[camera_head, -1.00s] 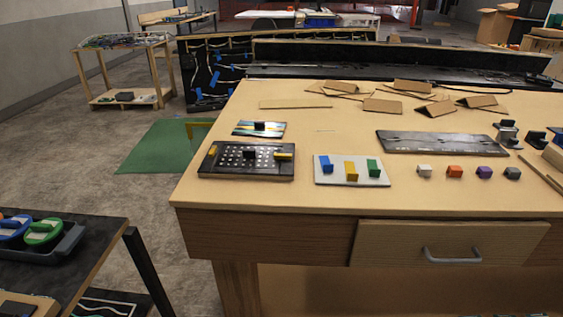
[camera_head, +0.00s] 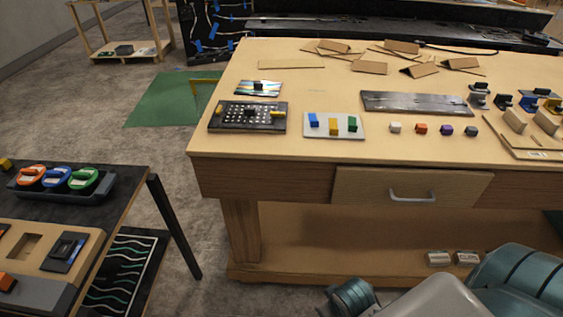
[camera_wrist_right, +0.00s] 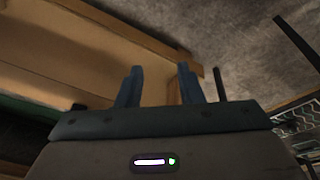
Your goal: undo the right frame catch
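A black frame panel (camera_head: 248,124) with a grid of white dots lies at the left of the wooden table. A small yellow catch (camera_head: 278,114) sits on its right side, and another yellow catch (camera_head: 218,109) sits on its left side. A dark block stands near the panel's middle. The catches are too small to tell their exact setting. My right gripper (camera_wrist_right: 159,84) is open and empty in the right wrist view, below or beside wooden furniture and away from the panel. My left gripper is not in view.
A white board (camera_head: 335,125) with blue, yellow and green blocks lies right of the panel. A picture card (camera_head: 258,88) lies behind it. The drawer (camera_head: 410,190) is shut. A dark side table (camera_head: 120,178) stands at the left, with floor between.

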